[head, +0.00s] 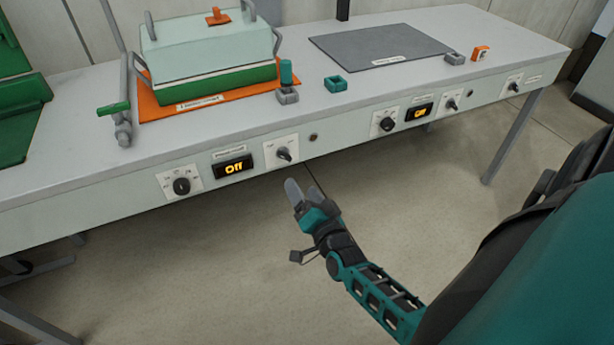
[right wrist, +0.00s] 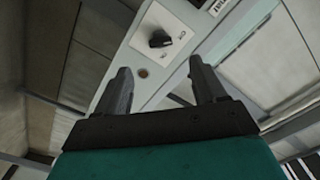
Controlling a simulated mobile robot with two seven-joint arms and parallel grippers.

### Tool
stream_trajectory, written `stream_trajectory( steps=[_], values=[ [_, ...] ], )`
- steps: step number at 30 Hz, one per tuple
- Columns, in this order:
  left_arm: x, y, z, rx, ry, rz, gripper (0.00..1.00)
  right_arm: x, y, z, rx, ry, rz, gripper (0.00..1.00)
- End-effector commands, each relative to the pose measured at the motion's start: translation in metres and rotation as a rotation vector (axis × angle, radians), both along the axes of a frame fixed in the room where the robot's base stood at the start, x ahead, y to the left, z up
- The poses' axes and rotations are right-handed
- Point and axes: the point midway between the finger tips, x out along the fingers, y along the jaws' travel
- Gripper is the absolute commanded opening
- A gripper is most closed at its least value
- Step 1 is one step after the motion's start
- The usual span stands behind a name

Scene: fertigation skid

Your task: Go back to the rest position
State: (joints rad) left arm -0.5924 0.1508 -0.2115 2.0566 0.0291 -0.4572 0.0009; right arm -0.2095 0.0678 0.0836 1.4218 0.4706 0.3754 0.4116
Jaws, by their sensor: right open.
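My right gripper (head: 318,194) is in front of the bench, at about the height of its front panel, over open floor. In the right wrist view the gripper's two fingers (right wrist: 160,88) stand apart with nothing between them. Beyond the fingers, that view shows a dark knob (right wrist: 160,39) on a white plate and part of the bench front. The fingers look clear of the panel. My left gripper is in neither view.
The bench (head: 350,108) carries a lidded pale-green and green box (head: 210,62) on an orange mat (head: 152,106), a grey mat (head: 350,42) and several small blocks. Knobs and displays, one reading "Off" (head: 233,168), line its front. Floor (head: 230,260) before it is clear.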

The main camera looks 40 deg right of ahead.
Motion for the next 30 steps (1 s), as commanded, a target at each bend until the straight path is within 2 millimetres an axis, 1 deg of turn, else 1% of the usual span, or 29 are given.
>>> stream_trajectory(
  steps=[1, 3, 6, 23, 26, 29, 30],
  values=[
    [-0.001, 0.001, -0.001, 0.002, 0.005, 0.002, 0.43, -0.006, 0.002, 0.001, 0.0, 0.0, 0.0, 0.7],
    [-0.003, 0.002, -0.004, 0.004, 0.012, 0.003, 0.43, -0.011, 0.003, 0.001, 0.0, -0.001, 0.001, 0.7],
    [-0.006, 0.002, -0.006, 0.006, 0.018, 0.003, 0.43, -0.014, 0.004, 0.0, 0.001, -0.002, 0.0, 0.7],
    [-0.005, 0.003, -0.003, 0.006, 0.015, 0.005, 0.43, -0.015, 0.005, 0.001, -0.005, 0.004, 0.006, 0.7],
    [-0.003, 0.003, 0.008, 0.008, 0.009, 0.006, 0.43, -0.021, 0.02, 0.007, -0.062, 0.059, 0.062, 0.7],
    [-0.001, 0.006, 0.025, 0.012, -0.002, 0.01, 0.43, -0.039, 0.053, 0.016, -0.198, 0.18, 0.191, 0.7],
    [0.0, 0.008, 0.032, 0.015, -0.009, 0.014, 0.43, -0.05, 0.068, 0.019, -0.27, 0.239, 0.255, 0.7]
  ],
)
